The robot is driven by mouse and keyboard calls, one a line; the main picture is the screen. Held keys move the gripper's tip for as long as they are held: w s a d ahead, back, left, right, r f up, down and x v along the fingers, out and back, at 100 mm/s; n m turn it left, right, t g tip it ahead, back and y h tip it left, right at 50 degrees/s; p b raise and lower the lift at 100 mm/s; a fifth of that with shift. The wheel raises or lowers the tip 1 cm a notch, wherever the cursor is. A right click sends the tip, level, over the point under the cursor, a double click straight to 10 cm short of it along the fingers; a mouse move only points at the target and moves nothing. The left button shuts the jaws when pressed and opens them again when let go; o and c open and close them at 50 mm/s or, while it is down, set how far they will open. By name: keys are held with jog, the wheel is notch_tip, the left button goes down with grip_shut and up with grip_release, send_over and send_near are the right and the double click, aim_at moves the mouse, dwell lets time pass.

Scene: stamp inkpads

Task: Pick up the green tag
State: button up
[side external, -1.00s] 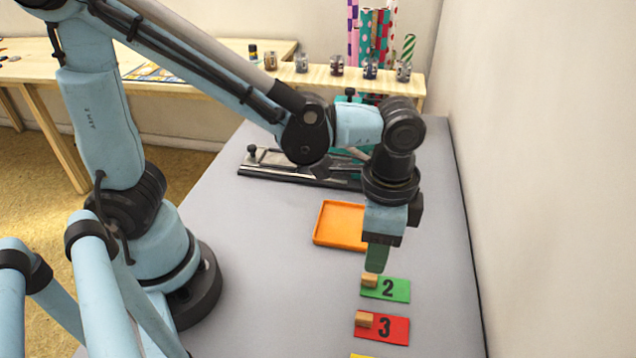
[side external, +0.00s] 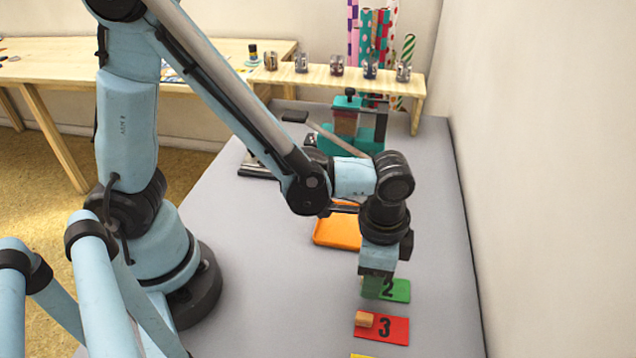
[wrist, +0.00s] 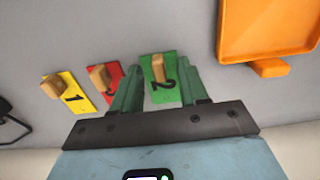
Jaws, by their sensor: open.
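The green tag (side external: 398,291), marked 2, lies flat on the grey table. It has a small wooden block handle, which my gripper hides in the side view. In the wrist view the green tag (wrist: 158,92) and its wooden handle (wrist: 157,67) show between my two green fingers. My gripper (side external: 374,281) points down over the tag's left part, at the handle. In the wrist view my gripper (wrist: 158,75) is open, with a finger on either side of the tag. I cannot tell whether the fingers touch it.
A red tag (side external: 390,329) marked 3 lies just in front, with a yellow tag (wrist: 70,92) marked 1 beyond it. An orange tray (side external: 338,233) sits behind my gripper. A green press-like device (side external: 345,135) stands farther back. A wall borders the table's right side.

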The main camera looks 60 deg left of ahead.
jog(key=shift+c, duration=0.4)
grip_shut()
jog(key=shift+r, duration=0.15)
